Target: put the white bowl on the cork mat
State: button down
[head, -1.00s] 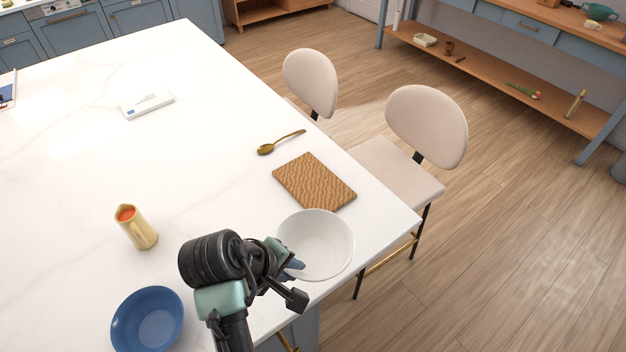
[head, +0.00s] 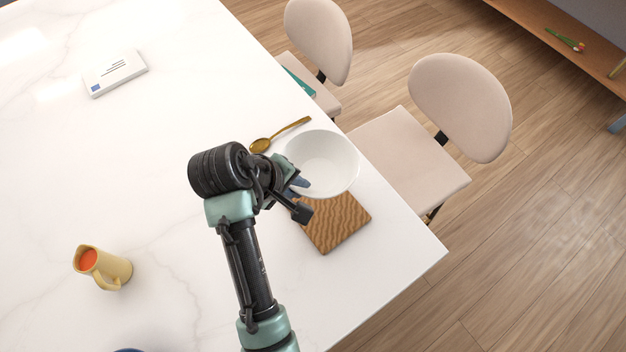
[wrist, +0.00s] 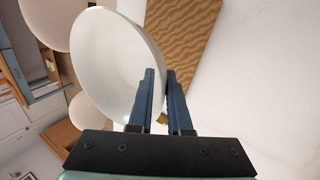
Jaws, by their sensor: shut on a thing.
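The white bowl (head: 326,160) is held by its rim in my gripper (head: 298,191), which is shut on it. In the wrist view the bowl (wrist: 105,62) sits at the left, with its rim wall between the two fingers of my gripper (wrist: 161,85). The cork mat (head: 340,222) is brown with a wavy pattern and lies on the white counter. In the head view the bowl overlaps the mat's far edge. In the wrist view the mat (wrist: 185,40) shows to the right of the bowl. The bowl's height above the counter is hard to tell.
A gold spoon (head: 277,136) lies just beyond the bowl. A yellow jug (head: 103,267) stands at the left, and a white box (head: 115,73) lies farther back. Beige chairs (head: 462,108) line the counter's right edge. The counter (head: 180,270) is clear between jug and mat.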

notch_tip(320, 180, down, 9)
jog(key=shift+f+p, duration=0.2)
jog(key=shift+p, duration=0.15)
jog(key=shift+s, duration=0.1)
jog(key=c, duration=0.8)
grip_release()
jog(key=shift+f, duration=0.15)
jog(key=shift+c, duration=0.2)
